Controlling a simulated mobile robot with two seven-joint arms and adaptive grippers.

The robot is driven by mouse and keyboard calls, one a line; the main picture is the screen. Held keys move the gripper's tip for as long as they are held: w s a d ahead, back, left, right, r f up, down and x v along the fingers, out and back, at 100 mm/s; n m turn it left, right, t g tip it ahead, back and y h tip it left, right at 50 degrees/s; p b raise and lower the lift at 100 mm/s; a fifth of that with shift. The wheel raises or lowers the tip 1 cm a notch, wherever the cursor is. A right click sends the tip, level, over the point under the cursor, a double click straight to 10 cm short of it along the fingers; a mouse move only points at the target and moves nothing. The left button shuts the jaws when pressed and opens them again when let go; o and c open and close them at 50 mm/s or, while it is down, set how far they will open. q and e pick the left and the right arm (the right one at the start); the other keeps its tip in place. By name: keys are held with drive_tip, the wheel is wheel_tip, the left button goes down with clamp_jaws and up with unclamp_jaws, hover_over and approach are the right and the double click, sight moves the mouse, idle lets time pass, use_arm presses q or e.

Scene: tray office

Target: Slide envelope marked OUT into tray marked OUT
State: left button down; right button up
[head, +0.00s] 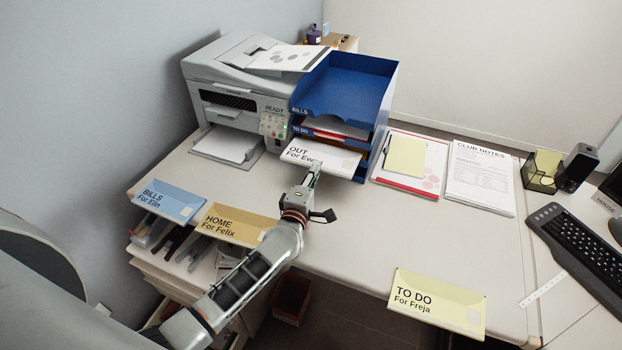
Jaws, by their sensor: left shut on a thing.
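The white envelope marked OUT (331,161) is at the front of the lowest visible level of the blue tray stack (387,110). Its front edge sticks out toward me, and its far part is hidden under the tray above. My left gripper (314,172) is shut on the envelope's near edge. The upper trays are labelled BILLS and TO DO; the label of the level at the envelope is hidden. My right gripper is not in view.
A printer (235,90) stands left of the stack. Blue BILLS (173,200), tan HOME (237,225) and yellow TO DO (438,304) envelopes lie along the front edge. A clipboard (410,163) and notes (480,178) lie right. The desk's middle is clear.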

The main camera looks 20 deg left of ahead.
sight(329, 147)
use_arm(q)
drive_tip(key=w+b, duration=0.2)
drive_tip(key=w, duration=0.6)
drive_tip(key=shift+w+d, duration=0.15)
drive_tip(key=shift+w, duration=0.05)
drive_tip(key=shift+w+f, duration=0.1)
drive_tip(key=shift+w, duration=0.6)
drive_tip(key=shift+w+b, duration=0.4)
drive_tip(key=shift+w, duration=0.2)
drive_tip(key=c, duration=2.1)
unclamp_jaws()
drive_tip(key=shift+c, duration=0.2)
drive_tip(key=shift+s, duration=0.1)
drive_tip(key=shift+s+d+f, duration=0.1)
drive_tip(key=shift+s+d, duration=0.05)
drive_tip(key=shift+s, duration=0.3)
drive_tip(key=s, duration=1.1)
drive_tip(key=shift+d+r, duration=0.25)
